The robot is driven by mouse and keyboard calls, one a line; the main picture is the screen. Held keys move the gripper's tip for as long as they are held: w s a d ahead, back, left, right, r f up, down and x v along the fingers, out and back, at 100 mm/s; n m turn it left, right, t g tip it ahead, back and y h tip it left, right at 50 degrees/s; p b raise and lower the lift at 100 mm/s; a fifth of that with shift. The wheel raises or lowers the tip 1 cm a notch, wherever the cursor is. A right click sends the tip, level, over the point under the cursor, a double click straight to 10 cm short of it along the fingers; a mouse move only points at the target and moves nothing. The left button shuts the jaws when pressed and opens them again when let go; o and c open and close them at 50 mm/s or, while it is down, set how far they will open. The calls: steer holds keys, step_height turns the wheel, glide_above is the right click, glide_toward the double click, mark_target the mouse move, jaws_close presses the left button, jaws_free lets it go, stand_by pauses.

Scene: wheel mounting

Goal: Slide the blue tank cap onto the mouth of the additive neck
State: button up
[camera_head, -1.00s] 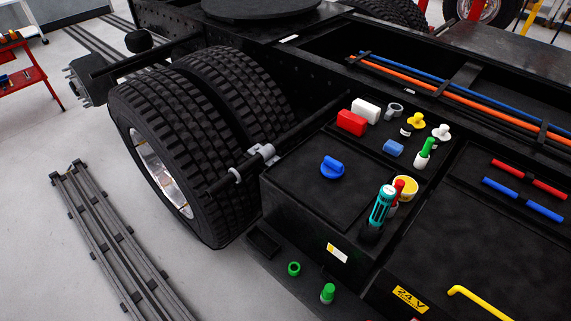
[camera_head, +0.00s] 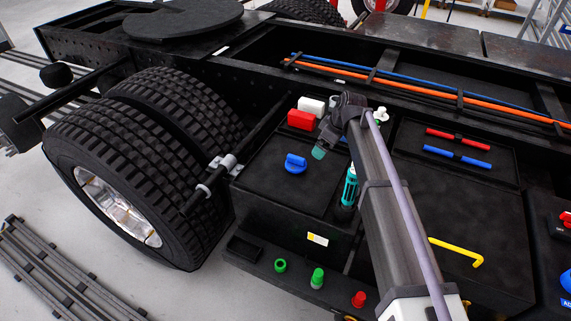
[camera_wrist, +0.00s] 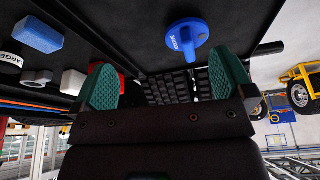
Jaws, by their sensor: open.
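The blue tank cap (camera_head: 296,163), round with a raised grip, sits on the black deck left of my gripper. It also shows in the wrist view (camera_wrist: 187,38), above the gap between my fingertips and apart from them. My gripper (camera_head: 319,151) is open with teal finger pads, over the deck to the right of the cap. In the wrist view my two fingers (camera_wrist: 165,88) stand apart with nothing between them. A blue part with a label starting "AD" (camera_head: 566,283) is cut off at the right edge; I cannot tell whether it is the additive neck.
Red (camera_head: 300,119) and white (camera_head: 311,105) blocks stand behind the cap. A teal bottle (camera_head: 349,187) stands near the deck's front edge, close to my arm. Green and red fittings sit on the lower step. Large tyres (camera_head: 125,170) are on the left.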

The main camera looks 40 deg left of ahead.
steer(key=n, duration=0.2)
glide_toward(299, 158)
steer(key=f, duration=0.2)
steer(key=shift+w+a+f+g+y+b, duration=0.2)
steer(key=shift+a+g+y+b, duration=0.1)
steer(key=shift+a+g+b, duration=0.1)
steer(key=b+x, duration=0.4)
steer(key=x, duration=0.1)
steer(key=shift+d+f+b, duration=0.1)
steer(key=shift+b, duration=0.25)
steer(key=b+x, duration=0.4)
steer(key=shift+w+f, duration=0.1)
steer(key=shift+f, duration=0.3)
steer(key=shift+f+b, duration=0.35)
steer(key=shift+b, duration=0.15)
steer(key=shift+r, duration=0.3)
steer(key=c, duration=0.9)
steer(key=shift+c, duration=0.2)
